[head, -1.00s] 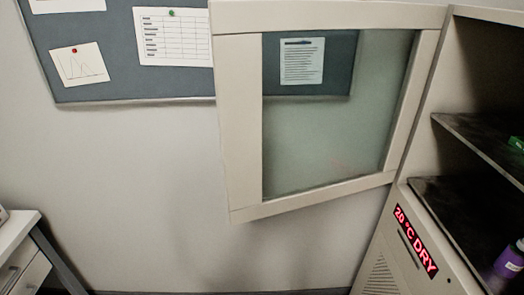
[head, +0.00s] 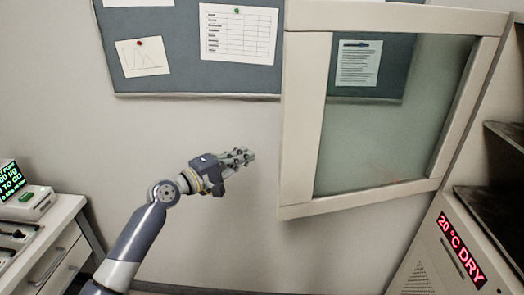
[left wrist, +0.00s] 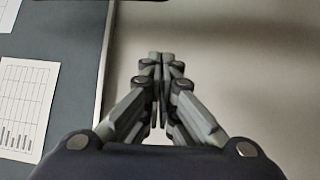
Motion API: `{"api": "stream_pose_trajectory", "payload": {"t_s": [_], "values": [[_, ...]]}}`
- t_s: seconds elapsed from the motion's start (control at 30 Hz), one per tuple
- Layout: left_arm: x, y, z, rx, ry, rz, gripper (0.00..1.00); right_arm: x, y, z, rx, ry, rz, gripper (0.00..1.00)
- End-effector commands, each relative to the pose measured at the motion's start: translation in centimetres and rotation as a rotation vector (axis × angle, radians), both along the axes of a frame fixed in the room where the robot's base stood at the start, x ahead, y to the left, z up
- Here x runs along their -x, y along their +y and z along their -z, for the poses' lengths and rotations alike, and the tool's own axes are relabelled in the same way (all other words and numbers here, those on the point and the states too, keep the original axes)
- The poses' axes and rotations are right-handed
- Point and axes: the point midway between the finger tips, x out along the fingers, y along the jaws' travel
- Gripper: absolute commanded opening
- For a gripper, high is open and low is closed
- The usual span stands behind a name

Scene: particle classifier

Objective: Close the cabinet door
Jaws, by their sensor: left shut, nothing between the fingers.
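The cabinet door (head: 302,120) has a beige frame around a glass pane (head: 395,125). It stands wide open, swung out to the left of the cabinet (head: 462,215), with its hinge side at the right. My left gripper (head: 252,155) is shut and empty. In the head view it is left of the door's free edge, with a gap between them. In the left wrist view the fingers (left wrist: 162,60) meet in front of plain wall, and the door does not show there. My right gripper is not in view.
A pinboard (head: 180,75) with papers hangs on the wall behind. A white drawer unit (head: 55,240) with a scale (head: 25,203) on it stands at the lower left. Dark shelves (head: 490,205) show inside the cabinet. The cabinet's red display (head: 461,250) reads 20 °C DRY.

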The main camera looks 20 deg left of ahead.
Motion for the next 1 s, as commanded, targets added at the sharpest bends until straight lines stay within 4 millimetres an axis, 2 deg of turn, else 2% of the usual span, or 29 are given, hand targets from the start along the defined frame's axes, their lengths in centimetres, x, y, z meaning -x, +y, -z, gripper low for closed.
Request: {"api": "stream_pose_trajectory", "payload": {"t_s": [0.03, 0.17, 0.67, 0.7, 0.8, 1.0], "values": [[0.0, -0.2, -0.6, 0.01, -0.006, 0.008, 0.0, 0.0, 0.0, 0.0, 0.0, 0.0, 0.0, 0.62], [-0.9, -0.7, -1.1, 0.019, -0.008, 0.011, 0.0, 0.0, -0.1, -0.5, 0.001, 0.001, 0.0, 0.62], [-9.2, -4.9, -1.1, 0.015, -0.008, 0.008, 0.0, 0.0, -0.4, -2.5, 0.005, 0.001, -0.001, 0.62], [-8.3, -5.4, -1.2, 0.012, -0.004, 0.011, 0.0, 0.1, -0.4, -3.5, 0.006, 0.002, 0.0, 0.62], [-7.2, -6.3, -1.2, 0.012, -0.006, 0.01, 0.0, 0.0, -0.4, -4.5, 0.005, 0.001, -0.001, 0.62], [-6.2, -7.2, -1.0, 0.012, -0.007, 0.008, 0.0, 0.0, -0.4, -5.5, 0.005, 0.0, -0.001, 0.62]]}}
